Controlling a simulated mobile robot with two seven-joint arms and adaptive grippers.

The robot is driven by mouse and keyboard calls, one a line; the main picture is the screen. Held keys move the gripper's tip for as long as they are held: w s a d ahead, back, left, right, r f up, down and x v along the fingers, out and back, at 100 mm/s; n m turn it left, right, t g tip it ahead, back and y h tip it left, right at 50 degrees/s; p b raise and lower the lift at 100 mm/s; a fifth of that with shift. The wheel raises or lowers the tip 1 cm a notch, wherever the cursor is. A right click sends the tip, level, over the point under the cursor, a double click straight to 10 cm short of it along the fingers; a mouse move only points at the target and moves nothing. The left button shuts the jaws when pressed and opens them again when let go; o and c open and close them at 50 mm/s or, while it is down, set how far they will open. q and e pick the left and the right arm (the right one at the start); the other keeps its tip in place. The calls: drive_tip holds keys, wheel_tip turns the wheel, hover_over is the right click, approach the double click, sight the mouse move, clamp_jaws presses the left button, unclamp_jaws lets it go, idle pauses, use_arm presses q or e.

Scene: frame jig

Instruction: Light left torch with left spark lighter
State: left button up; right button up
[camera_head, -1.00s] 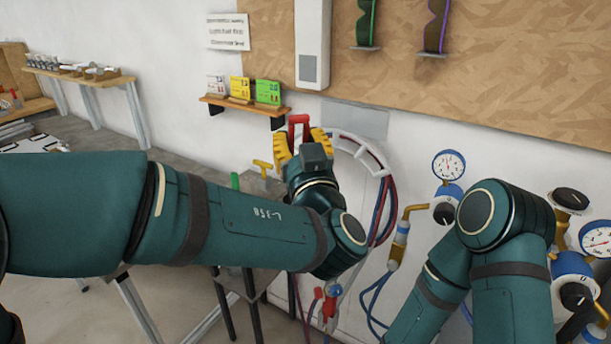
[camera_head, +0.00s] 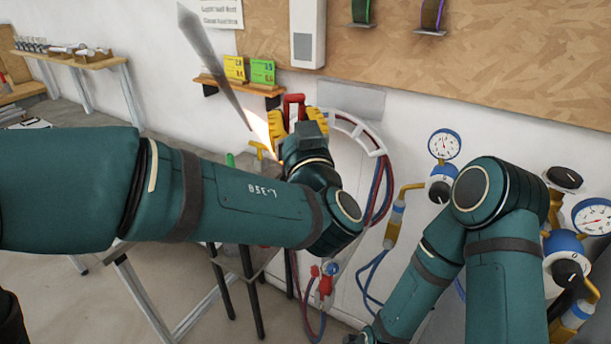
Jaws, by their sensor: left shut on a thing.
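My left gripper (camera_head: 297,125), with yellow fingers, is shut on a red-handled tool (camera_head: 293,101), which looks like the spark lighter. My wrist and the fingers hide most of it. A bright flame (camera_head: 261,128) burns just left of the gripper, and a long grey smoke plume (camera_head: 211,60) rises from it to the upper left. The torch behind my left arm is mostly hidden; a small brass piece (camera_head: 257,147) shows below the flame. Whether that is part of the torch I cannot tell. My right arm reaches down at the right; its gripper is out of view.
A small wall shelf (camera_head: 240,87) with yellow and green cards is behind the flame. Red and blue hoses (camera_head: 379,190) hang right of the gripper. Regulators with gauges (camera_head: 444,145) stand at the right. A red and blue valve fitting (camera_head: 326,279) hangs below my left arm.

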use_arm(q)
drive_tip(key=s+b, duration=0.1)
drive_tip(key=s+a+b, duration=0.1)
drive_tip(key=b, duration=0.1)
drive_tip(key=shift+f, duration=0.3)
drive_tip(key=s+a, duration=0.5)
drive_tip(key=s, duration=0.4)
drive_tip(key=shift+s+f, duration=0.2)
drive_tip(key=shift+s, duration=0.05)
drive_tip(key=shift+a, duration=0.1)
drive_tip(key=shift+w, duration=0.15)
drive_tip(key=w+d+p, duration=0.1)
drive_tip(key=w+d, duration=0.2)
drive_tip(key=w, duration=0.2)
drive_tip(key=w+d+r+p, duration=0.1)
drive_tip(key=w+d+p, duration=0.1)
drive_tip(key=w, duration=0.4)
drive_tip(key=shift+d, duration=0.5)
